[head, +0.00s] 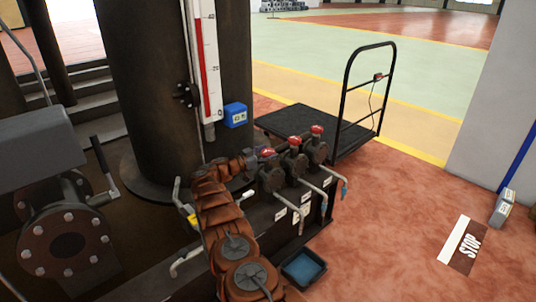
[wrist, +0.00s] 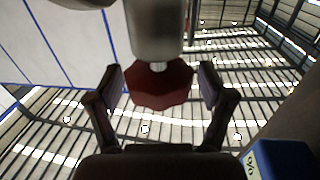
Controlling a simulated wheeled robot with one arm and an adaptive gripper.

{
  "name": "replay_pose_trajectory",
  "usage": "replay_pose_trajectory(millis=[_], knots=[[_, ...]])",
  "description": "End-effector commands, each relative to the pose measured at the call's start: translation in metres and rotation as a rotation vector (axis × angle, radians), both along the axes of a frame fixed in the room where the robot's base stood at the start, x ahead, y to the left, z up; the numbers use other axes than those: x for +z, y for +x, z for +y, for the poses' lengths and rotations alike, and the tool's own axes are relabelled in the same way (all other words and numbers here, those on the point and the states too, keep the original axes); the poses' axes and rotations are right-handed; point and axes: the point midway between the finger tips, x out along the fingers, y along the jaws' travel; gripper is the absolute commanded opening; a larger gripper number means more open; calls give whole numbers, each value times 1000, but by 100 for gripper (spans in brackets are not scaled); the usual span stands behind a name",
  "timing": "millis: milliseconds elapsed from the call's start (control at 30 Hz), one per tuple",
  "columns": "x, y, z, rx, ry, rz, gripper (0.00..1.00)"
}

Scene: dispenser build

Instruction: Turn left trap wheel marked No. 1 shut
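Three dark traps with red wheels stand in a row in the head view. The left trap wheel (head: 267,152) is nearest my arm; the middle wheel (head: 294,141) and right wheel (head: 317,129) are clear of it. My gripper (head: 252,158) is at the left wheel, small and partly hidden in the head view. In the wrist view, my gripper (wrist: 162,80) has its fingers apart on either side of a red scalloped wheel (wrist: 160,88) on a metal stem, with narrow gaps at both sides. I cannot read any number on the wheel.
A dark column (head: 150,80) with a gauge board (head: 207,60) and a blue box (head: 235,115) rises behind my arm. A flanged pump (head: 68,240) is at left. A blue tray (head: 303,268) lies below the traps. A black cart (head: 300,120) stands behind; red floor at right is open.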

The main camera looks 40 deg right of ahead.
Motion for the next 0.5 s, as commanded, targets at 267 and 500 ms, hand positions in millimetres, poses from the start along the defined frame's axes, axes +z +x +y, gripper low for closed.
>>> replay_pose_trajectory(millis=[267, 500], knots=[[-1, 0, 0, -1, 1, 1, 87], [-2, 2, 12, 0, 3, 4, 87]])
